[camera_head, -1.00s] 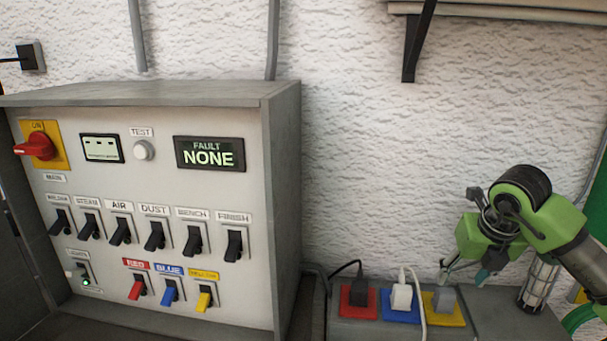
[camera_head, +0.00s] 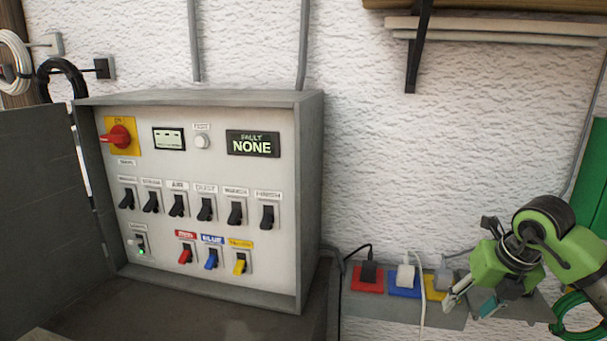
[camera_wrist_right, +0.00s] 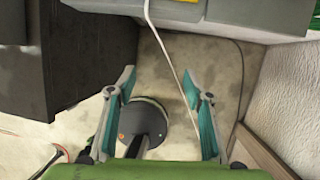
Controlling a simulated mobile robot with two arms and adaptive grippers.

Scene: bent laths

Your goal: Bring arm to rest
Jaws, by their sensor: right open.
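My right arm comes in from the right in the head view. Its green right gripper (camera_head: 468,303) is in front of the right end of the socket strip, beside the yellow socket (camera_head: 434,291), and partly covers it. In the right wrist view the gripper (camera_wrist_right: 160,108) is open, with two teal-lined fingers apart and nothing between them. Below the fingers are the floor, a white cable (camera_wrist_right: 170,60) and a round dark base (camera_wrist_right: 146,122). My left gripper is not in view.
A grey control panel (camera_head: 312,190) with an open door (camera_head: 40,200) stands on the left; its display (camera_head: 252,143) reads FAULT NONE. Red (camera_head: 367,284) and blue (camera_head: 404,290) sockets hold plugs. A shelf (camera_head: 500,28) is above. A green cable coil (camera_head: 575,325) lies near my right arm.

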